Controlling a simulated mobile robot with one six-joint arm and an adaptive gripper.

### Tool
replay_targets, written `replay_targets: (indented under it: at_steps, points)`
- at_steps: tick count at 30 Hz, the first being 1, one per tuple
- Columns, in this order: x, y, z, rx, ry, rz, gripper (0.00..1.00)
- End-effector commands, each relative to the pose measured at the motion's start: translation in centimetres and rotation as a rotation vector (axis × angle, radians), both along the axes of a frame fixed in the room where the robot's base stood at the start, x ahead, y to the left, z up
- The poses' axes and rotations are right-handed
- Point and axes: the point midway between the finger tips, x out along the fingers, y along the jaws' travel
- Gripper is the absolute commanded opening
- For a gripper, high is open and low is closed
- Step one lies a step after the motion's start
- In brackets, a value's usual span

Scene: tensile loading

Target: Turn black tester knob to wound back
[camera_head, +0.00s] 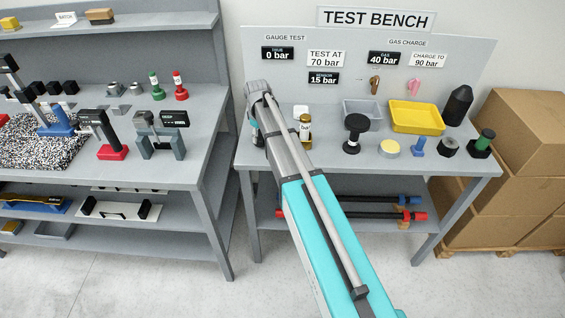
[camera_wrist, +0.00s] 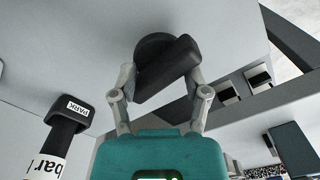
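The black tester knob (camera_wrist: 165,68) shows in the wrist view as a thick, tilted bar on a round black base against a light grey surface. My gripper (camera_wrist: 162,80) has one finger on each side of the bar, and both fingertips appear to touch it. The exact contact is partly hidden behind the bar. In the head view my arm reaches to the left part of the test bench (camera_head: 350,165) and hides the knob and my fingers.
In the wrist view a black-topped part (camera_wrist: 70,115) with a PARK label stands left of my gripper. In the head view, a brass-coloured part (camera_head: 305,132), a black round-topped part (camera_head: 357,125) and a yellow tray (camera_head: 417,117) stand right of my arm. Cardboard boxes (camera_head: 520,150) are at the right.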

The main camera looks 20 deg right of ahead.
Motion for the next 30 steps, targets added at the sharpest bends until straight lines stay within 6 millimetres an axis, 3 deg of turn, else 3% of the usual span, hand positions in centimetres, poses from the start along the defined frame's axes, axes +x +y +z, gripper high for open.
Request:
replay_targets:
  at_steps: [30]
  points:
    - [0.01,0.01,0.00,0.000,0.000,0.687,0.60]
